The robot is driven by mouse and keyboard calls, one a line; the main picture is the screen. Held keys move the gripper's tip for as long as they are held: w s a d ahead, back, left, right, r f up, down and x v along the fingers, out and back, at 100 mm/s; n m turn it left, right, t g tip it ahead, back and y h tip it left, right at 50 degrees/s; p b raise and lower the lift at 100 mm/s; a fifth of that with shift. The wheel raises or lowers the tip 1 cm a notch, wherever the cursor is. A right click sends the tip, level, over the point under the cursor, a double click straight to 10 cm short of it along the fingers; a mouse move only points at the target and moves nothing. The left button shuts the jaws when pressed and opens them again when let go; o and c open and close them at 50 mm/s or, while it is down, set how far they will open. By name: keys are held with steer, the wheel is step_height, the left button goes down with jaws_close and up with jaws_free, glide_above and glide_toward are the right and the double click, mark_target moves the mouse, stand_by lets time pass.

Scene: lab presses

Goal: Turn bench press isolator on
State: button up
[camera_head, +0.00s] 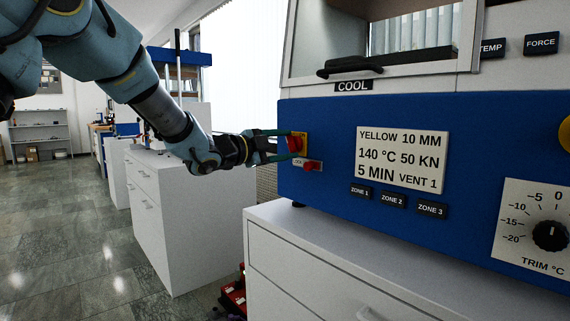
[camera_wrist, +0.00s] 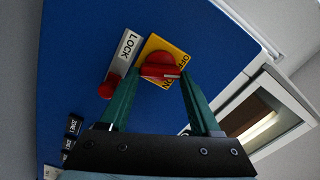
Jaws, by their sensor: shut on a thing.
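The bench press (camera_head: 330,130) has a blue front panel. The isolator is a red rotary knob (camera_wrist: 160,66) on a yellow plate (camera_wrist: 152,46) marked OFF and ON. In the head view the knob (camera_head: 295,144) is partly hidden by my gripper. My gripper (camera_wrist: 160,74) has its green fingers on both sides of the knob and is shut on it. In the wrist view the knob's bar lies roughly level; I cannot tell exactly which mark it points to. A red lock piece (camera_wrist: 108,84) sits beside it on a white LOCK plate (camera_wrist: 124,48).
A recipe card (camera_head: 402,158), zone labels (camera_head: 392,199) and a trim dial (camera_head: 550,236) are on the panel to the right. The press door handle (camera_head: 350,70) juts out above. White cabinets (camera_head: 190,215) stand behind. A red object (camera_head: 233,297) lies on the floor.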

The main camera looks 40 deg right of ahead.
steer(key=m+b, duration=0.3)
steer(key=b, duration=0.1)
steer(key=shift+s+f+m+b, duration=0.1)
steer(key=shift+f+m+b, duration=0.2)
steer(key=shift+m, duration=0.1)
steer(key=shift+m+b, duration=0.5)
steer(key=shift+b, duration=0.15)
steer(key=shift+r+m, duration=0.15)
steer(key=shift+m, duration=0.15)
steer(key=o, duration=1.4)
steer(key=shift+a, duration=0.15)
steer(key=a, duration=1)
steer(key=shift+w+a, duration=0.3)
steer(key=shift+w, duration=0.1)
